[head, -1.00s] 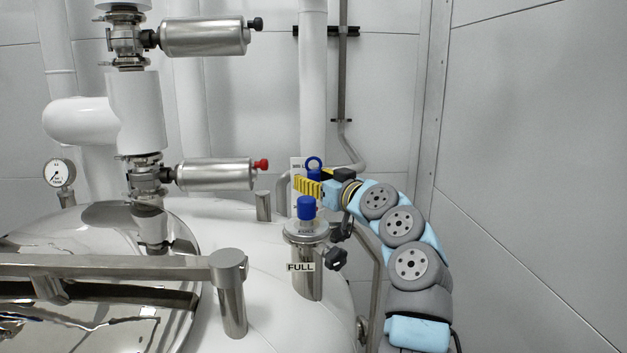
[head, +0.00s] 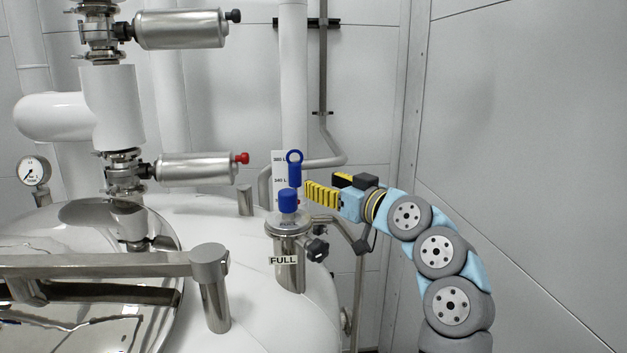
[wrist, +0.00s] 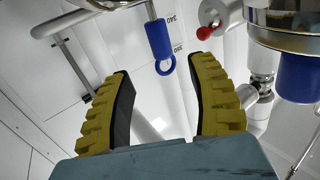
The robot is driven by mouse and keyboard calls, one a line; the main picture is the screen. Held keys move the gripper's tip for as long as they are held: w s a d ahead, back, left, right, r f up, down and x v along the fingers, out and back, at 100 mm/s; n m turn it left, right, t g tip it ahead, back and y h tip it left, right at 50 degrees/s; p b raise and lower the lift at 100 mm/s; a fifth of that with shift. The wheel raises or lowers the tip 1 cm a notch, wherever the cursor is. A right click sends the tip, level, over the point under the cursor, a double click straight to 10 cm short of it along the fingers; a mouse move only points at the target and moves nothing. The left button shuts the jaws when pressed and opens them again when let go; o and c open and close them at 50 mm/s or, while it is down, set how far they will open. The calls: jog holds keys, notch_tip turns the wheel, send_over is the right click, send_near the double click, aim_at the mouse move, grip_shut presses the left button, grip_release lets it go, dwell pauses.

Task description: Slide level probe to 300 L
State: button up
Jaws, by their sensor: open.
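The level probe's blue handle (head: 294,172), with a ring on top, stands in front of a white scale plate (head: 278,168) in the head view. Its lower end is near the 340 L mark and its ring near the upper mark; the exact reading is unclear. A blue cap (head: 288,200) on the steel fitting hides the lower scale. My gripper (head: 309,192), with yellow ribbed fingers, is open and empty just right of the handle. In the wrist view the handle (wrist: 161,40) and ring appear ahead, between the open fingertips (wrist: 161,67), apart from them.
A fitting (head: 289,250) labelled FULL, with a black knob (head: 317,250), stands below the handle. A steel valve actuator with a red end (head: 242,158) is at left. Pipes run behind the scale. Free room lies right of my arm, up to the wall (head: 520,120).

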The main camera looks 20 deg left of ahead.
jog(key=shift+v, duration=0.85)
